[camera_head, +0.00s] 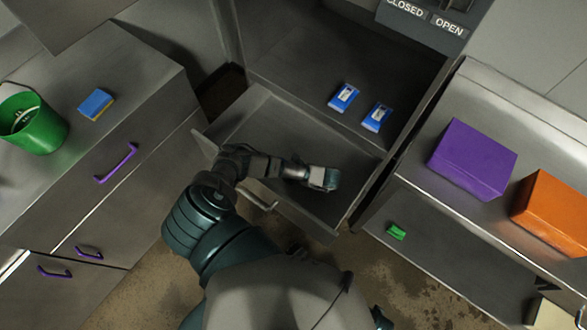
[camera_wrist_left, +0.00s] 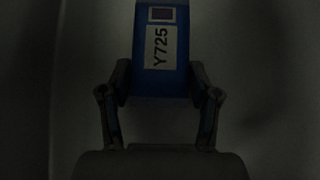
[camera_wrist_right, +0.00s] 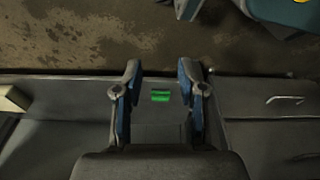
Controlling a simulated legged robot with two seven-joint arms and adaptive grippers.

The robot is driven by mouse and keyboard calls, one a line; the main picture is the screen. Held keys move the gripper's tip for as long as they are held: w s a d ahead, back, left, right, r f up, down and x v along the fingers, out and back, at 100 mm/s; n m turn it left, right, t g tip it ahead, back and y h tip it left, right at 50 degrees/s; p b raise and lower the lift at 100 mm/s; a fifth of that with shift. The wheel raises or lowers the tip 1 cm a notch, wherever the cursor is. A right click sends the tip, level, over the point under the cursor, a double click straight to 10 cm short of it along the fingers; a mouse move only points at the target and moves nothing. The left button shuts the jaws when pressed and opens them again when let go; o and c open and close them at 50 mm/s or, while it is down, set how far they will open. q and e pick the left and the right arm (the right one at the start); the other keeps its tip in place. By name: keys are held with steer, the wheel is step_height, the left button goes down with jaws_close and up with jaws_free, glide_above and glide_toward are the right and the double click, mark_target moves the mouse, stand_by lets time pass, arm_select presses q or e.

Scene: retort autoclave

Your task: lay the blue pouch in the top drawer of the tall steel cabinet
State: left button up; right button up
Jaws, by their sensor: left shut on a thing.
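The tall steel cabinet (camera_head: 290,50) stands ahead with a steel drawer (camera_head: 255,122) pulled out toward me. My left arm reaches over the drawer front. My left gripper (camera_head: 322,178) is over or inside the right part of the drawer. In the dark left wrist view, the left gripper (camera_wrist_left: 160,100) is shut on a blue pouch (camera_wrist_left: 160,84) labelled Y725. I cannot tell whether the pouch touches the drawer floor. My right gripper (camera_wrist_right: 158,95) is open and empty in the right wrist view. Its fingers do not show clearly in the head view.
Two blue-and-white packs (camera_head: 343,97) (camera_head: 377,116) lie behind the drawer. At right stand a purple box (camera_head: 472,158) and an orange box (camera_head: 553,212), with a green block (camera_head: 396,231) lower down. A green bin (camera_head: 35,125) and a blue-yellow sponge (camera_head: 95,104) are on the left counter.

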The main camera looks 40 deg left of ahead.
arm_select(q)
steer(key=o, duration=1.2)
steer(key=shift+d+r, duration=0.2)
steer(key=p+v, duration=0.2)
steer(key=v, duration=0.4)
steer(key=shift+d+r, duration=0.1)
steer(key=shift+r, duration=0.25)
steer(key=shift+p+v, duration=1.85)
steer(key=shift+v, duration=0.6)
arm_select(e)
steer(key=s+d+f, duration=0.2)
steer(key=s+f, duration=0.7)
steer(key=s, duration=0.2)
steer(key=shift+g, duration=0.3)
arm_select(q)
steer(key=shift+d+f, duration=0.1)
steer(key=shift+f, duration=0.05)
